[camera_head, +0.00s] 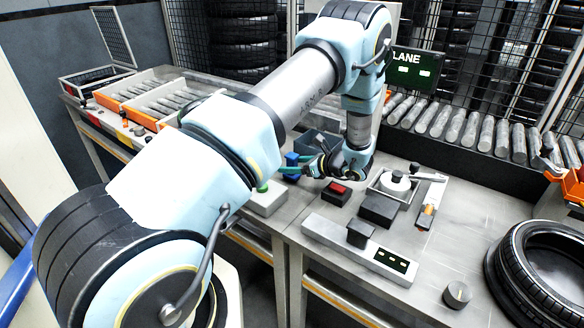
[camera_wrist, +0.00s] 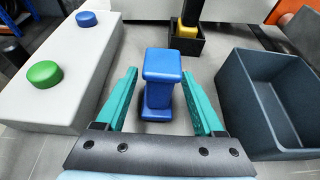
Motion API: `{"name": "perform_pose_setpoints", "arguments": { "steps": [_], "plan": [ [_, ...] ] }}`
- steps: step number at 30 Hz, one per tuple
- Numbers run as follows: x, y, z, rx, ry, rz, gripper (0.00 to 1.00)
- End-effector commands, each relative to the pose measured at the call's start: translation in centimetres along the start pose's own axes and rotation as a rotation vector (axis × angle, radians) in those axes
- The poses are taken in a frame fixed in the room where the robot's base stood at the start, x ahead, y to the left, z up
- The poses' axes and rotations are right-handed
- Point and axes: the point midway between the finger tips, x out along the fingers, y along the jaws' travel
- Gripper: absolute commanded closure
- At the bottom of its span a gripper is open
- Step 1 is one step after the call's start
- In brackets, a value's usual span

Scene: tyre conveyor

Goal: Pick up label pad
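I cannot tell for certain which thing is the label pad. In the wrist view, a blue block (camera_wrist: 162,66) with a wide top, narrow middle and wide foot stands upright on the metal table. My gripper (camera_wrist: 160,76) is open, its two teal fingers on either side of the block with a visible gap at each side. In the head view, my gripper (camera_head: 292,170) is low over the table beside the blue block (camera_head: 292,158), which it partly hides.
A pale box (camera_wrist: 84,68) with blue and green buttons stands left of my fingers. A dark open bin (camera_wrist: 232,110) stands close on the right. A black holder (camera_wrist: 186,52) with a yellow piece is behind. A red-topped black box (camera_head: 335,194) and a tyre (camera_head: 535,270) are farther right.

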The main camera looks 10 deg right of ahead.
Motion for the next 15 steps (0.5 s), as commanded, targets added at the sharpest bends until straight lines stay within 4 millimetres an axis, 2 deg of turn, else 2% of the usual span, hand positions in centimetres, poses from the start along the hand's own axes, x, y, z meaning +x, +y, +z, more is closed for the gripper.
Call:
{"name": "perform_pose_setpoints", "arguments": {
  "steps": [2, 15],
  "plan": [
    [-0.01, 0.0, 0.01, 0.0, 0.0, 0.0, 0.39],
    [-0.02, 0.01, 0.03, 0.0, -0.001, 0.0, 0.89]
  ]
}}
